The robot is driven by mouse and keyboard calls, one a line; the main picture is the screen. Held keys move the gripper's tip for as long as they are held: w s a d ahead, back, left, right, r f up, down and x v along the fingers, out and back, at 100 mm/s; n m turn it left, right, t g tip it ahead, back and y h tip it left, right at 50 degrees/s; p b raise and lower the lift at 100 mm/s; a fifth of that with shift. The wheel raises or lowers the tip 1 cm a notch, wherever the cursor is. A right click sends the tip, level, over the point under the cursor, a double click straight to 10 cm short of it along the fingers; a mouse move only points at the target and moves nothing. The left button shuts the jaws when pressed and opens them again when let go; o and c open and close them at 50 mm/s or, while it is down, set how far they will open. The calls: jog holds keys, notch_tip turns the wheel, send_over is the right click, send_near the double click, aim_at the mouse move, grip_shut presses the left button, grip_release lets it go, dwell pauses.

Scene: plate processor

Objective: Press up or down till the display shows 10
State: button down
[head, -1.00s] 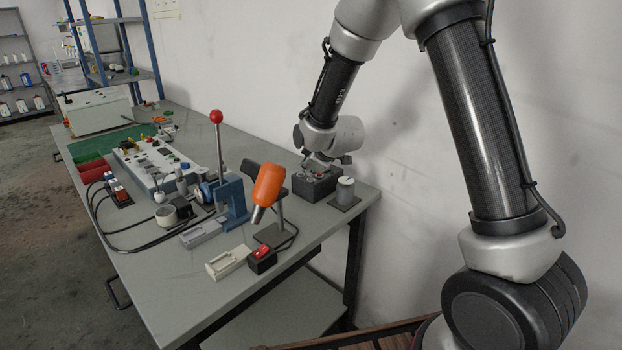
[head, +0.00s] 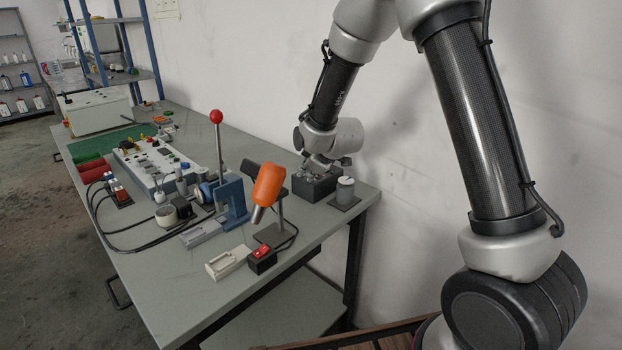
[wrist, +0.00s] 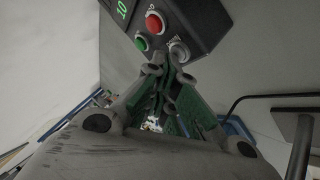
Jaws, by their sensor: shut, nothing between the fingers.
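The dark control box (head: 316,186) stands at the back right of the table, against the wall side. In the wrist view the box (wrist: 200,18) fills the top, with a red button (wrist: 155,23), a green button (wrist: 142,43) and a grey-white button (wrist: 179,51). Its display (wrist: 122,8) glows green at the top edge; the tilted digits look like a 1 and a 0, partly cut off. My gripper (wrist: 168,62) is shut and empty, its fingertips close to the grey-white button; I cannot tell if they touch. In the head view my gripper (head: 320,163) is over the box.
An orange tool on a stand (head: 267,186) and a lever press with a red knob (head: 216,117) stand to the left. Wall close on the right.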

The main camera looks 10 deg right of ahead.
aim_at(309, 179)
jog(key=shift+r, duration=0.7)
jog(key=shift+d+r, duration=0.1)
jog(key=shift+r, duration=2.4)
